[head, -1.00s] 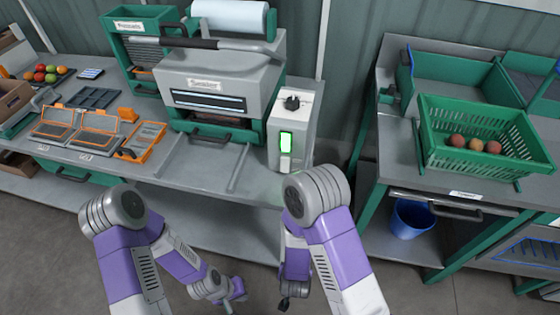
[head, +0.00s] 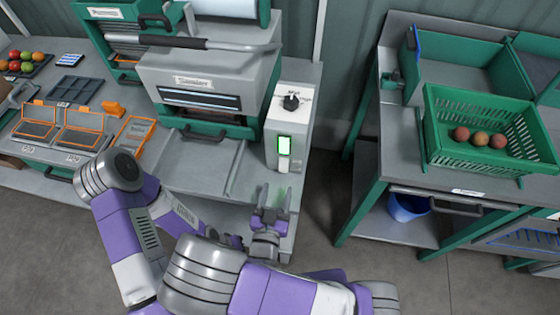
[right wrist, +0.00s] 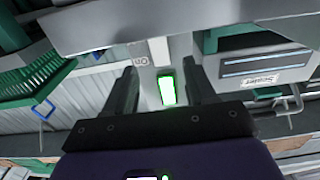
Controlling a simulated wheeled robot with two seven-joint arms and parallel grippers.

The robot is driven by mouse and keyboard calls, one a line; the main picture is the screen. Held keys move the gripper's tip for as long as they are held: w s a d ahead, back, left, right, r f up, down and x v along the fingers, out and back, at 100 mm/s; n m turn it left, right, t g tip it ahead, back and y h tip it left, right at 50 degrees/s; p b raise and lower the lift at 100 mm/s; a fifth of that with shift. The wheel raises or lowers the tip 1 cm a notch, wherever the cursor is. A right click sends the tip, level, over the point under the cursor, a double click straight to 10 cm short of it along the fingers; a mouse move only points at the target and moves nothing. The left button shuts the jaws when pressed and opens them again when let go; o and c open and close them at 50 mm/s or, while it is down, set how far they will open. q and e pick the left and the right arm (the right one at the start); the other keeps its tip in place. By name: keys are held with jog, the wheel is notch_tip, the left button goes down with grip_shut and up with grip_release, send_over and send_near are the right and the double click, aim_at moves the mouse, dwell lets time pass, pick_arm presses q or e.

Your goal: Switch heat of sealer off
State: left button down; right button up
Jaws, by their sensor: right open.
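The sealer (head: 205,75) is a grey and green machine at the back of the bench. Its grey control box (head: 300,125) has a black knob (head: 291,102) on top and a lit green switch or panel (head: 284,146) on its front. A small pale part (head: 283,166) sits below the green light. My right gripper (head: 271,192) is open and empty, below and in front of the control box, apart from it. In the right wrist view, the green light (right wrist: 166,89) shows between the two open fingers (right wrist: 160,72). My left gripper is hidden behind my right arm.
A sealing bar handle (head: 200,43) crosses the sealer. Right of a floor gap stands another table with a green crate (head: 480,160) of fruit; a blue bucket (head: 402,210) is below.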

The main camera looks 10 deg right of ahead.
aim_at(283, 168)
jog(key=x, duration=0.6)
jog(key=shift+w+d+p, duration=0.15)
jog(key=shift+w+p, duration=0.1)
jog(key=shift+p, duration=0.1)
grip_shut()
jog(key=b, duration=0.2)
jog(key=shift+f+t+b, duration=0.35)
jog(key=shift+t, duration=0.05)
jog(key=shift+r+b, duration=0.1)
jog(key=shift+b, duration=0.2)
grip_release()
